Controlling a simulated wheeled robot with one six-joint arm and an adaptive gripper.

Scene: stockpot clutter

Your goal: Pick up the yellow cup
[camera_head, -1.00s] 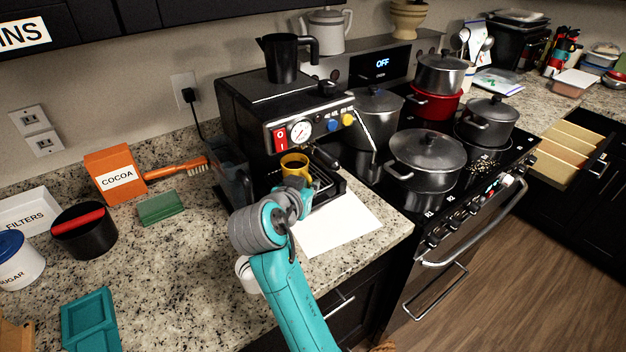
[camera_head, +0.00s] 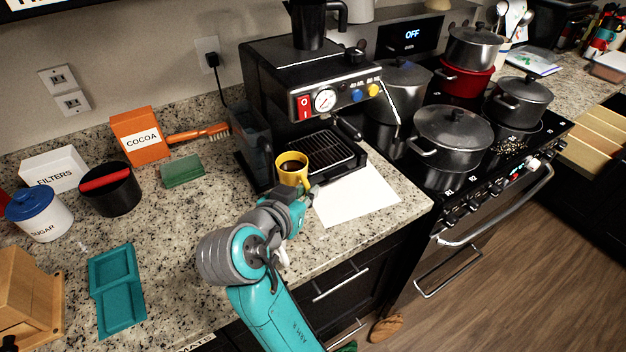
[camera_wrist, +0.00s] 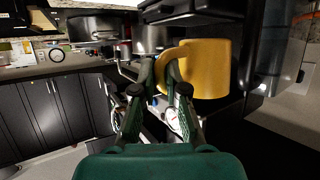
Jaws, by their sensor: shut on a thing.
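The yellow cup (camera_head: 292,170) is in front of the coffee machine, clear of its drip tray, with dark contents showing inside in the head view. My gripper (camera_head: 296,195) is at the cup's near side. The gripper is shut on the cup. The exact finger contact on the handle is partly hidden.
The black coffee machine (camera_head: 300,75) stands behind the cup, its drip tray (camera_head: 327,150) empty. A white sheet (camera_head: 357,196) lies to the right. A green sponge (camera_head: 182,171), black bin (camera_head: 110,190) and teal tray (camera_head: 117,290) are left. Pots stand on the stove (camera_head: 440,185).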

